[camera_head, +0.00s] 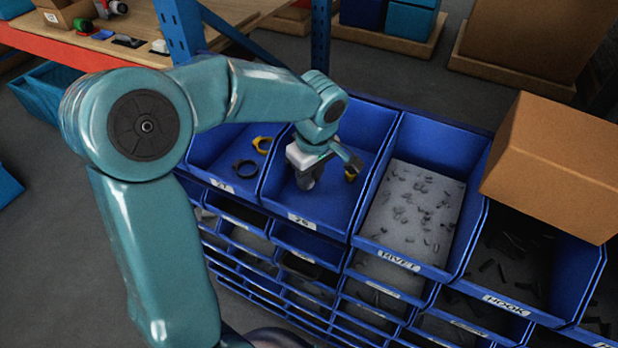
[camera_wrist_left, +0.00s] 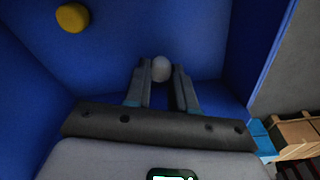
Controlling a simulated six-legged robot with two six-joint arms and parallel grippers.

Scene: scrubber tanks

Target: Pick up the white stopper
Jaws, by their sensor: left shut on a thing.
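My left gripper (camera_head: 306,180) reaches down into a blue bin in the head view. In the left wrist view its two fingers (camera_wrist_left: 160,85) are shut on the white stopper (camera_wrist_left: 161,68), a small round pale grey-white thing at the fingertips. In the head view the stopper is hidden by the gripper and cannot be made out. My right gripper is in neither view.
A yellow piece (camera_head: 351,174) lies in the same bin and shows in the left wrist view (camera_wrist_left: 72,17). The bin to the left holds yellow and dark rings (camera_head: 245,168). The rivet bin (camera_head: 412,215) is to the right, and a cardboard box (camera_head: 555,165) stands beyond it.

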